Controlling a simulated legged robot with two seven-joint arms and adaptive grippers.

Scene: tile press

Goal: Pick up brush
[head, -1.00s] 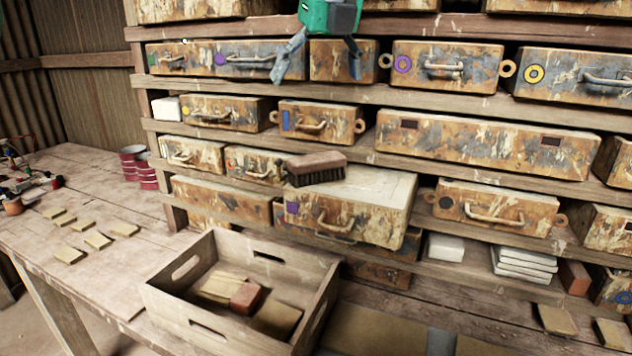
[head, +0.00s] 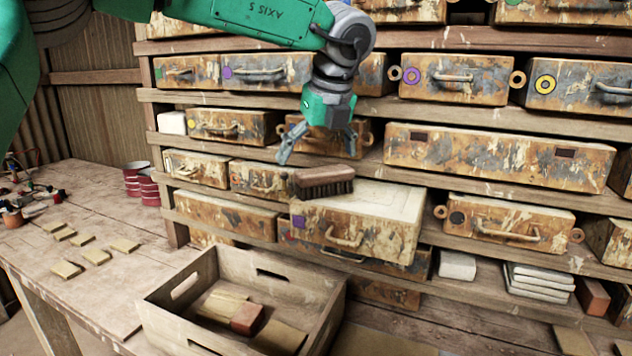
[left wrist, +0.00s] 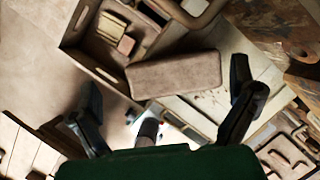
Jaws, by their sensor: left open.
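The brush (head: 322,181) has a brown wooden back and dark bristles facing down. It lies on the pale top of a rusty case (head: 372,212) that juts out from the shelf. My left gripper (head: 318,155) is open and empty, just above the brush in the head view, fingers pointing down. In the left wrist view the brush (left wrist: 175,75) lies crosswise beyond and between the spread fingertips (left wrist: 165,95), apart from them. My right gripper is in neither view.
Shelves of rusty cases (head: 480,152) surround the brush. Below stands a wooden crate (head: 160,312) holding a red block (head: 247,318) and tan pieces. White tiles (head: 540,278) lie on the lower shelf. A workbench (head: 100,212) with small tiles stands at left.

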